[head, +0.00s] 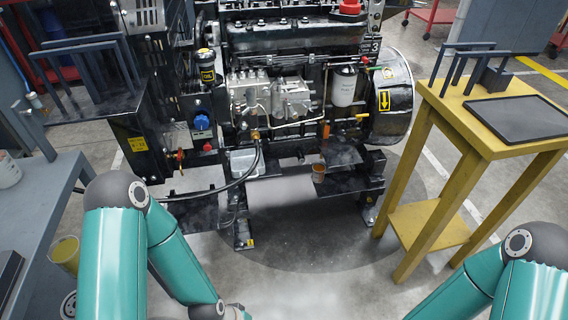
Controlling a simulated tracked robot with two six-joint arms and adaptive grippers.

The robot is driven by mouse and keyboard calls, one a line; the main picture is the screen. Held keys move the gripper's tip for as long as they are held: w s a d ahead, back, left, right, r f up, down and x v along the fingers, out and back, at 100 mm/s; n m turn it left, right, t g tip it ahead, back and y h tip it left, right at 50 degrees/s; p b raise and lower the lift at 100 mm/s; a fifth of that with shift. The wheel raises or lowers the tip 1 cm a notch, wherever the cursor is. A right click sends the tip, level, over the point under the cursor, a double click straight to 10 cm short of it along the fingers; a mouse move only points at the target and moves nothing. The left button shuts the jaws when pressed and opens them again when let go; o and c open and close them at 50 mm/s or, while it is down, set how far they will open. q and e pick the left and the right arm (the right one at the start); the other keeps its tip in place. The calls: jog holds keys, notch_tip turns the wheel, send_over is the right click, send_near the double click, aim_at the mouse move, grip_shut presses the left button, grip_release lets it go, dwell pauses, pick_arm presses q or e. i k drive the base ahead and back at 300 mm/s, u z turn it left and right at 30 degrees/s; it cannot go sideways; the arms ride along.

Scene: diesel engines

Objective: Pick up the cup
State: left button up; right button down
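A small brown-orange cup (318,173) stands on a dark ledge of the engine stand, low at the front of the engine and right of the picture's middle. A yellow, open-topped, cup-like container (65,252) is at the lower left, beside my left arm and partly hidden by it. I cannot tell which of the two the task means. My teal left arm runs down out of the bottom edge, and my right arm is at the lower right. Neither gripper shows, so I see nothing held.
A large diesel engine (290,95) fills the middle back. A yellow table (455,110) with a black tray (518,117) and dark brackets stands at the right. A grey bench (35,205) is at the left. A black hose (245,178) hangs in front. The floor before the engine is clear.

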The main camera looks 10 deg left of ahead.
aim_at(318, 169)
jog(key=z, duration=0.1)
jog(key=i, duration=1.45)
jog(key=z, duration=0.85)
